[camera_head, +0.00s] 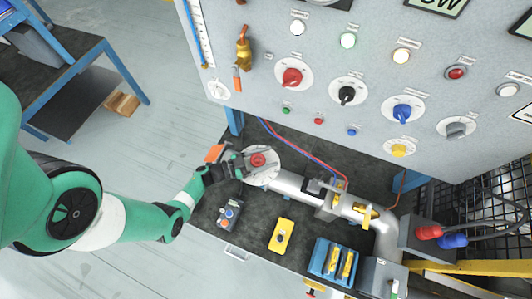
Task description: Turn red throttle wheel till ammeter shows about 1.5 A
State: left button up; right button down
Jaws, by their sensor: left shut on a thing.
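The red throttle wheel (258,159) sits at the middle of a round white disc (262,176) on the left end of a silver pipe (289,183). My left gripper (254,161) reaches in from the left, and its dark fingers are shut on the red wheel. The fingers partly cover the disc. No readable ammeter shows; only the lower edge of a round gauge (320,1) is in view at the top, and I cannot tell whether it is the ammeter. My right gripper is not in view.
An upright grey panel (320,110) carries lamps and several knobs, including a red knob (292,77). On the dark bench lie a yellow block (281,236) and a blue holder (322,258). Red and blue hoses run behind the pipe. Open floor lies left.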

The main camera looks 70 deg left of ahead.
pick_arm(q)
jog(key=o, duration=1.4)
jog(key=shift+s, duration=0.1)
jog(key=s, duration=0.7)
jog(key=shift+s+a+p, duration=0.2)
jog(key=shift+p, duration=0.15)
